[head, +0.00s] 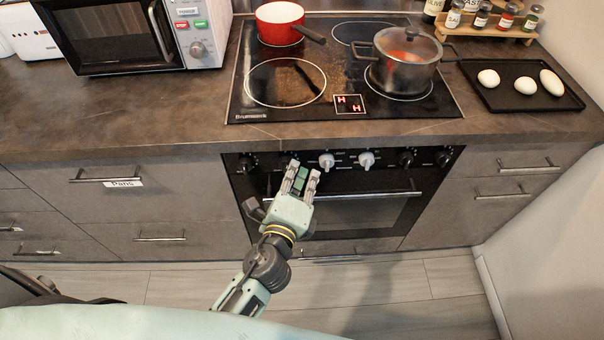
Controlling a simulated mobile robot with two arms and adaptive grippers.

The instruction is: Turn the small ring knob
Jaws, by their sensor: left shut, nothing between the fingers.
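The black oven panel below the cooktop carries a row of knobs. Two are light grey, a left one (326,161) and a right one (366,160). Dark knobs sit at its left end (247,163) and right side (405,159), with another at the far right (443,157). I cannot tell which is the small ring knob. My left gripper (303,174) is shut and empty in front of the panel, just left of and below the left light knob. It hides part of the panel's left side. My right gripper is not in view.
The oven handle (370,195) runs across just below the knobs. A red pot (280,23) and a lidded grey pot (405,65) stand on the cooktop (330,95). A black tray (510,95) lies right of it, a microwave (120,35) left. The floor in front is clear.

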